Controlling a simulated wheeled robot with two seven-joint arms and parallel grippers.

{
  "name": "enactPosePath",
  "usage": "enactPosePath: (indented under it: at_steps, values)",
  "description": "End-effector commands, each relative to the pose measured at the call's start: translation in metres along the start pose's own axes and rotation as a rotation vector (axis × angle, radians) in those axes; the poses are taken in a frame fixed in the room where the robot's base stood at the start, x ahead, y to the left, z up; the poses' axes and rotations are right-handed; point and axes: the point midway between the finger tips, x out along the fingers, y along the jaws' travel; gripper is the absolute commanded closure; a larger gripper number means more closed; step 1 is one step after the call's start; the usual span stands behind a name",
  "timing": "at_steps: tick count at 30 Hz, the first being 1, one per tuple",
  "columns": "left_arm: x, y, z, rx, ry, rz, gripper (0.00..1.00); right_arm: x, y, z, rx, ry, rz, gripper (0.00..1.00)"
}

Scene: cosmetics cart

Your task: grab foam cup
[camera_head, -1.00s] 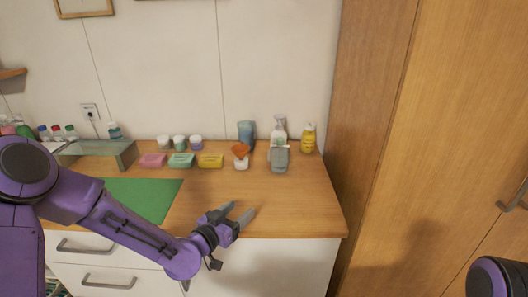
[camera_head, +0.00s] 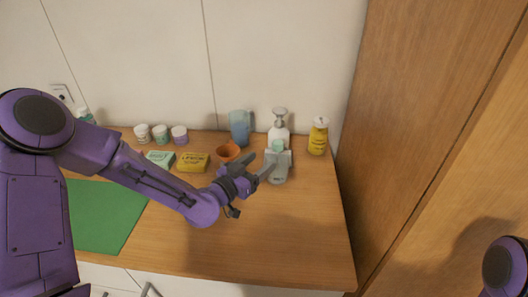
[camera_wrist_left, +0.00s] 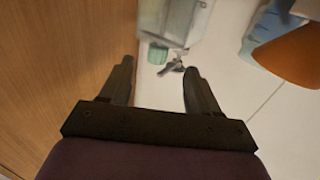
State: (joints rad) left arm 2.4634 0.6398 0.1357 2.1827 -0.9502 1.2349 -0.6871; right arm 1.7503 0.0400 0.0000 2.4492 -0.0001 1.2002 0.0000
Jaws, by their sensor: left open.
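No plain foam cup can be told for sure. The closest cup-like container is a grey translucent one (camera_head: 277,171) with a pale green part at its top, on the right of the counter. It also shows, cut off and blurred, at the top of the left wrist view (camera_wrist_left: 176,22). A blue translucent cup (camera_head: 240,128) stands behind it to the left, and an orange cone-shaped cup (camera_head: 228,152) is nearer. My left gripper (camera_head: 260,165) is open and empty, just left of the grey container, which lies ahead of its fingers in the wrist view (camera_wrist_left: 158,66).
A white pump bottle (camera_head: 279,133) stands behind the grey container, a yellow bottle (camera_head: 318,137) to its right. A yellow box (camera_head: 193,163), a teal box (camera_head: 160,158) and small jars stand left. A green mat (camera_head: 103,218) lies front left. The front counter is clear.

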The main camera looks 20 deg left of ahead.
Motion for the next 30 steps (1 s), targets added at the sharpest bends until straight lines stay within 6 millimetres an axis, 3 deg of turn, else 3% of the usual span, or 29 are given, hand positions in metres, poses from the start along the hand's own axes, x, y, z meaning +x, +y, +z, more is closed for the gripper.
enactPosePath:
  at_steps: [8, 13, 24, 30]
  values:
    - [-0.004, -0.002, -0.001, 0.000, 0.001, -0.006, 0.39, -0.001, 0.001, 0.001, -0.001, -0.002, 0.001, 0.57]
    - [0.005, -0.003, -0.001, 0.001, -0.001, -0.005, 0.39, -0.003, 0.001, -0.001, -0.001, -0.002, 0.001, 0.57]
    - [0.073, -0.001, -0.002, 0.002, -0.002, -0.001, 0.39, -0.022, 0.002, -0.009, 0.000, -0.001, 0.001, 0.57]
    - [0.099, -0.001, -0.001, 0.000, -0.001, -0.002, 0.39, -0.028, 0.003, -0.011, 0.000, -0.001, 0.001, 0.57]
